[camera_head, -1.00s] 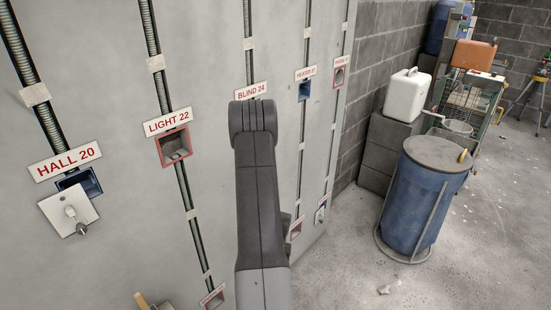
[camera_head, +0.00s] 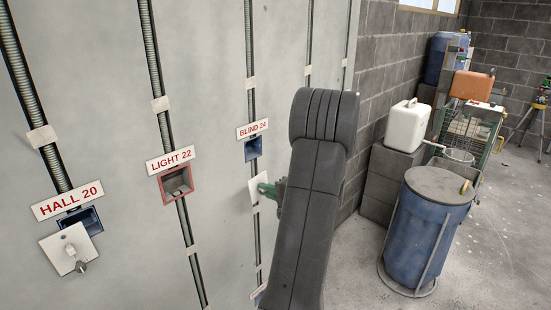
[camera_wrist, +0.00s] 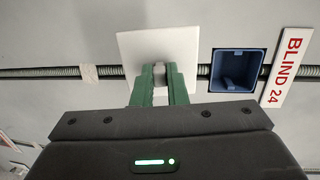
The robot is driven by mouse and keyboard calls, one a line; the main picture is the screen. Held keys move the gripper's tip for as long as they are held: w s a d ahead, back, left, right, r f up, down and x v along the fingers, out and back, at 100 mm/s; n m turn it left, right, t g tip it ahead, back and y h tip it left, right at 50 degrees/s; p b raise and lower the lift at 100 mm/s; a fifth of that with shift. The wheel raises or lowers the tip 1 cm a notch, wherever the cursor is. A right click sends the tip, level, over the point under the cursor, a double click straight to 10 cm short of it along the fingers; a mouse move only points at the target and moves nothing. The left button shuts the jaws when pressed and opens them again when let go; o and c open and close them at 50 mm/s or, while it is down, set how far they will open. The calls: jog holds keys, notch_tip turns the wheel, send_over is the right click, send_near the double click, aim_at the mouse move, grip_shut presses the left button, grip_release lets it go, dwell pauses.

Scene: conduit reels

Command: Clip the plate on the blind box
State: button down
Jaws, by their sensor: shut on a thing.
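The blind box (camera_head: 253,148) is a blue open box set in the wall under the BLIND 24 label. It also shows in the wrist view (camera_wrist: 235,72), its opening uncovered. The plate (camera_head: 259,191) is a white square just below the blind box, close to the wall. In the wrist view the plate (camera_wrist: 185,45) lies left of the box with a small gap between them. My gripper (camera_wrist: 160,72) has green fingers shut on a small grey knob at the plate's middle. In the head view my gripper (camera_head: 272,191) is partly hidden by my arm.
The light box (camera_head: 176,183) is red-framed and open. At the hall box (camera_head: 83,219) a white plate (camera_head: 67,249) with a knob hangs below the opening. A blue barrel (camera_head: 425,230) and grey blocks stand right of the wall.

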jog(key=w+r+t+p, duration=0.2)
jog(key=w+r, duration=0.2)
jog(key=r, duration=0.6)
jog(key=shift+w+a+m+p, duration=0.15)
jog(key=shift+w+m+p, duration=0.2)
jog(key=shift+m+p, duration=0.05)
jog(key=shift+r+b, duration=0.1)
jog(key=shift+b, duration=0.55)
jog(key=shift+b+x, duration=0.35)
jog(key=shift+x, duration=0.45)
dwell(1.1)
jog(key=shift+w+r, duration=0.1)
jog(key=shift+r, duration=0.05)
dwell(0.6)
jog(key=c, duration=1.4)
grip_release()
jog(key=shift+w+a, duration=0.1)
jog(key=shift+a, duration=0.1)
jog(key=shift+o, duration=1.4)
jog(key=shift+d, duration=0.1)
